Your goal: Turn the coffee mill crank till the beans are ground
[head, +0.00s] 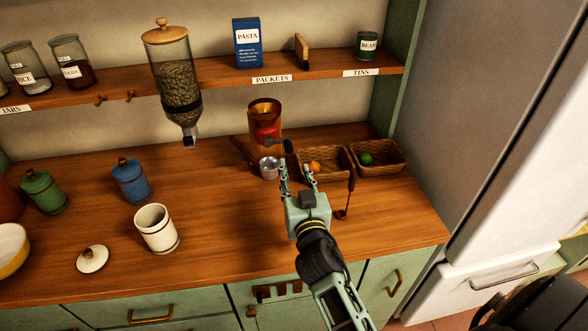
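The coffee mill (265,112) stands at the back of the wooden counter, with a copper-coloured top and a red front. A dark crank handle (289,146) shows at its lower right side. A small metal cup (269,167) stands in front of the mill. My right gripper (297,169) reaches up from below, its two fingers apart with nothing seen between them. Its fingertips are just below the handle in the picture; I cannot tell whether they touch it. My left gripper is not in view.
Baskets with an orange (314,167) and a lime (366,159) stand right of the mill. A bean dispenser (178,85) hangs left of it. A white canister (156,229), its lid (92,258) and a blue canister (131,181) stand left. The counter's front middle is clear.

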